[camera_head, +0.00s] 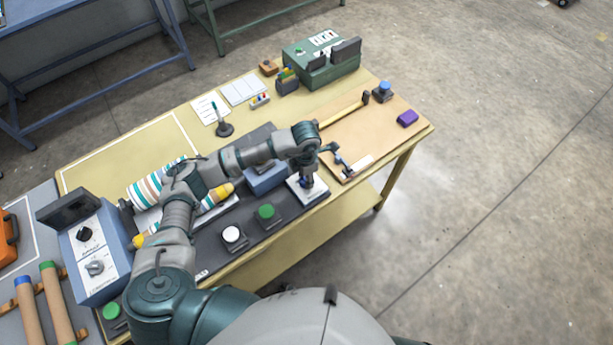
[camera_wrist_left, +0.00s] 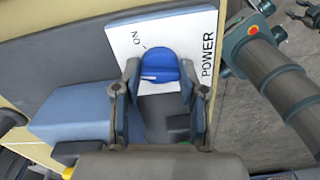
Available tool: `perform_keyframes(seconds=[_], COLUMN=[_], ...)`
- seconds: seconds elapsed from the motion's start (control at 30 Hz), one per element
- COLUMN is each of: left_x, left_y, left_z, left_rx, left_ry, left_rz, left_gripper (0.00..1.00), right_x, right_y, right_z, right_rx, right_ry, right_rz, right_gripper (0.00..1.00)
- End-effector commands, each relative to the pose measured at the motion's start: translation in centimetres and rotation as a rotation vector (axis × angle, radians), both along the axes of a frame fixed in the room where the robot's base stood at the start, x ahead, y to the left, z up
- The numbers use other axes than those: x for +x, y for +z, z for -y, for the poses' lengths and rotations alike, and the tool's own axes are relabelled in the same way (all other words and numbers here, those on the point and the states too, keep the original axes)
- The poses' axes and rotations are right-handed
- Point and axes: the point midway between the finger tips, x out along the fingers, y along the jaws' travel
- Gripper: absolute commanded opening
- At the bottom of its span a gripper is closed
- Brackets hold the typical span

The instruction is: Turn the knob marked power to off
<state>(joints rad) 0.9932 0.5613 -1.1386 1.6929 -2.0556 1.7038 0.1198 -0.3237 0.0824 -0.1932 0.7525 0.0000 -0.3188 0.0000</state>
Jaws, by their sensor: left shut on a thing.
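The power knob (camera_wrist_left: 160,66) is round and blue, with a short white line on its face. It sits on a white panel (camera_wrist_left: 120,40) marked POWER and ON; no OFF mark is visible. My left gripper (camera_wrist_left: 163,88) is shut on the knob, one finger on each side. In the head view, my left gripper (camera_head: 307,181) points down over the white panel (camera_head: 318,192) at the table's front edge, and mostly hides the knob. The white line's exact direction against the marks is hard to tell.
Green (camera_head: 266,212) and white (camera_head: 232,234) round buttons stand left of the panel. A blue control box (camera_head: 95,255) with two dark or grey knobs is at far left.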

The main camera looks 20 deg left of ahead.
Motion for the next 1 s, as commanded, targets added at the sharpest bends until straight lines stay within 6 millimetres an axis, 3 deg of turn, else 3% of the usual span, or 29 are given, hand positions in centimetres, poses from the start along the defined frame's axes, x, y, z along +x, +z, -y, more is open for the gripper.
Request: perform_keyframes(seconds=[0.4,0.97,1.0], left_x=[0.0,0.0,0.0], left_y=[0.0,0.0,0.0], left_z=[-0.2,-0.1,-0.1], left_rx=[0.004,0.003,0.003], left_ry=[0.195,0.225,0.225], left_rz=[0.001,0.0,0.0], left_gripper=[0.07,0.07,0.49], right_x=[-0.2,1.0,1.0], right_y=[0.0,0.0,0.0], right_z=[0.0,0.0,0.0], right_rx=[0.0,0.0,0.0], right_ry=[0.0,0.002,0.002], right_rz=[0.0,0.015,0.015], right_gripper=[0.4,0.4,0.4])
